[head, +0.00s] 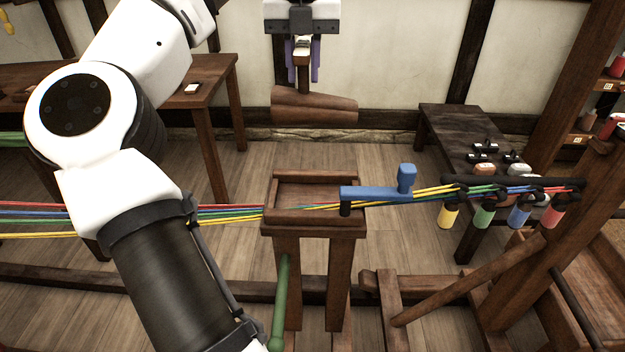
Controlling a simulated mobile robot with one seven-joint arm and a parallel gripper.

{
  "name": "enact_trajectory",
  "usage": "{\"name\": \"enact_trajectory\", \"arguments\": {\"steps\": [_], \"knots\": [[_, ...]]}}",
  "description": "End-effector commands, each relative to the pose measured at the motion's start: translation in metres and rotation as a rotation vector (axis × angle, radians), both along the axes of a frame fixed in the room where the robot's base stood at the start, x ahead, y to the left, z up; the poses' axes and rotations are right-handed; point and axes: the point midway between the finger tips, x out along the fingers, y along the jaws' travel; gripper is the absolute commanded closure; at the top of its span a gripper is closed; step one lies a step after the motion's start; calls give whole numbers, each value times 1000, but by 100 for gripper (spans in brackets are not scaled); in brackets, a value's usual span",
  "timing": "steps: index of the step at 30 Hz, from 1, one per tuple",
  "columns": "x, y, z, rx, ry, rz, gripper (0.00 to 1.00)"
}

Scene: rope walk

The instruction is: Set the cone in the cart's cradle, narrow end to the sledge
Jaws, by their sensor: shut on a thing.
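The wooden cone (325,110) hangs in the air in the head view, lying roughly level, with grooves along its side. Its left end looks thicker and its right end narrower. My gripper (302,62), with purple fingers, is shut on the upright handle on top of the cone. The cart (287,255) stands below and nearer, with a shallow wooden cradle (318,177) on top. The cone is clear of the cradle, above and beyond it in the picture. Which frame is the sledge I cannot tell for certain.
Coloured strands (235,212) run across the cart to hooks with coloured grips (484,215) at right. A blue crank-like piece (375,192) sits at the cradle's right edge. A green lever (281,300) leans on the cart. A dark bench (450,125) and brown table (215,72) stand behind.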

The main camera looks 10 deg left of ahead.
Motion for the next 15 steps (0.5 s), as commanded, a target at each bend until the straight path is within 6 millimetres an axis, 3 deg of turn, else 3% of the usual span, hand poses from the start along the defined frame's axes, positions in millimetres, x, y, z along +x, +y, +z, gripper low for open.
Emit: {"name": "enact_trajectory", "arguments": {"steps": [15], "knots": [[-1, 0, -125, -3, 4, -1, 100]]}}
